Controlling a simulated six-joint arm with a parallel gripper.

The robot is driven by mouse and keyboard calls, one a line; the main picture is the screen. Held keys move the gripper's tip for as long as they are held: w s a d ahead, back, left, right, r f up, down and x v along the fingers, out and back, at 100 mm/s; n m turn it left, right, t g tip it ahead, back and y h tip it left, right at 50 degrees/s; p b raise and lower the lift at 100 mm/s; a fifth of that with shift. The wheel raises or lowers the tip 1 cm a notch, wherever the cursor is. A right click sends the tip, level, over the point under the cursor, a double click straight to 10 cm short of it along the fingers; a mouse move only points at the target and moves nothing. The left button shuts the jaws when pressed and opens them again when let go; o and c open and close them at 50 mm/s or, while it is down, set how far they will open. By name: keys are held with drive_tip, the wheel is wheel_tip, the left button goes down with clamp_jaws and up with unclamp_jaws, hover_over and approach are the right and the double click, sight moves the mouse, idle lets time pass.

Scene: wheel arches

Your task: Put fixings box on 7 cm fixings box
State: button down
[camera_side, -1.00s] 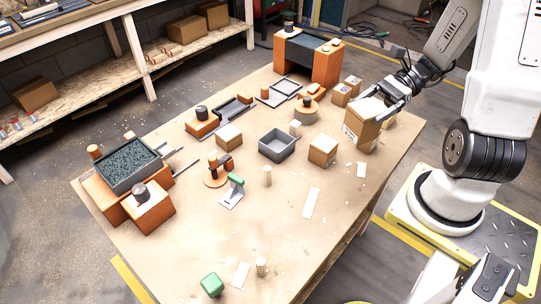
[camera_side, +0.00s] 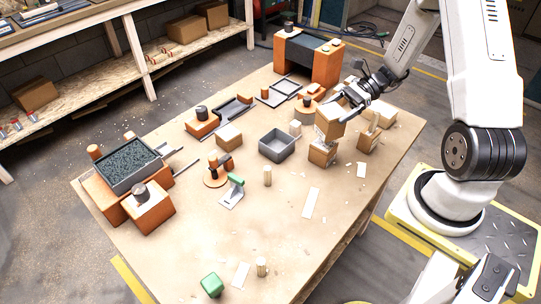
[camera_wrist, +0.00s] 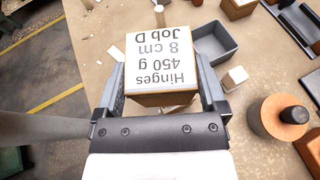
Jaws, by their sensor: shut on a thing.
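My gripper (camera_side: 343,97) is shut on a cardboard fixings box (camera_side: 330,122). In the wrist view the held box (camera_wrist: 160,60) sits between my two fingers (camera_wrist: 163,84); its white label reads upside down "Hinges 450 g 8 cm Job D". In the side view it is right above another cardboard box (camera_side: 322,153) on the table. I cannot tell whether the two touch. The lower box's top is mostly hidden by the held one, and its size label cannot be read.
An orange round piece with a dark knob (camera_wrist: 280,118) is nearby. The table's front middle is mostly clear.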

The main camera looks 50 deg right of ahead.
drive_tip(key=shift+w+f, duration=0.15)
drive_tip(key=shift+f, duration=0.05)
drive_tip(key=shift+w+d+f, duration=0.1)
drive_tip(key=shift+w+f, duration=0.05)
drive_tip(key=shift+f, duration=1.6)
drive_tip(key=shift+f, duration=0.15)
unclamp_jaws()
drive_tip(key=v, duration=1.2)
drive_tip(key=shift+r, duration=0.25)
